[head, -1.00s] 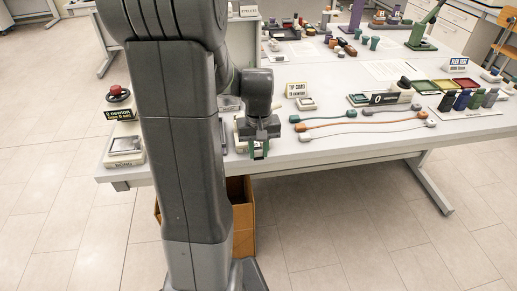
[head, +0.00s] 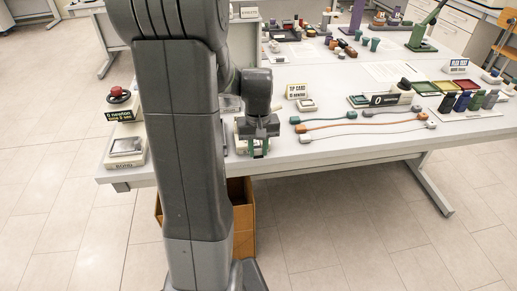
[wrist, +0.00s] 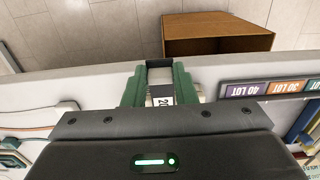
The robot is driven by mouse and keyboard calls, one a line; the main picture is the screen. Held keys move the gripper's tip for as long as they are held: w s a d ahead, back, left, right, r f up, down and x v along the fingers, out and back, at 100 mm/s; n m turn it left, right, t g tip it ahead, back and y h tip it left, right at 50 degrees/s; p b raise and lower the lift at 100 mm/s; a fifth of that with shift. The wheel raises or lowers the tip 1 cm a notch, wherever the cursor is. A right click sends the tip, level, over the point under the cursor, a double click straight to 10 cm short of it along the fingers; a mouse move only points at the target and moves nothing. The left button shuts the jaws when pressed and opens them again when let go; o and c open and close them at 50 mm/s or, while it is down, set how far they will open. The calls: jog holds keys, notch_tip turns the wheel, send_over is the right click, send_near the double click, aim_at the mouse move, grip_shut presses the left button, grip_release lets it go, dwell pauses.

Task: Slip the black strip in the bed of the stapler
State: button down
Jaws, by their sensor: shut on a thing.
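My gripper (wrist: 160,82) points down at the near edge of the white table, with its two green fingers shut on a small dark piece, which looks like the black strip (wrist: 160,63). In the head view my gripper (head: 260,147) is low over a pale device (head: 241,146) at the table edge. The device is mostly covered by the gripper, so I cannot tell whether it is the stapler or whether the strip touches its bed. A white label reading "20" (wrist: 162,100) shows between the fingers.
A brown open box (head: 241,232) stands on the floor below the table edge. A device with a red knob (head: 118,94) stands at the left. Lot labels (wrist: 268,88) lie beside the gripper.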

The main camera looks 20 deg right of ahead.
aim_at(256, 146)
jog(key=shift+w+d+f, duration=0.1)
jog(key=shift+w+d, duration=0.05)
jog(key=shift+w, duration=0.5)
jog(key=shift+w+d+f, duration=0.1)
jog(key=shift+w+d, duration=0.1)
jog(key=shift+w, duration=0.5)
jog(key=shift+w+d+f, duration=0.1)
jog(key=shift+w+d, duration=0.05)
jog(key=shift+w, duration=0.5)
jog(key=c, duration=1.1)
grip_release()
notch_tip(256, 146, up, 14)
jog(key=shift+f, duration=0.2)
notch_tip(256, 146, down, 14)
jog(key=shift+r, duration=0.1)
jog(key=shift+s+r, duration=0.15)
jog(key=shift+s, duration=0.1)
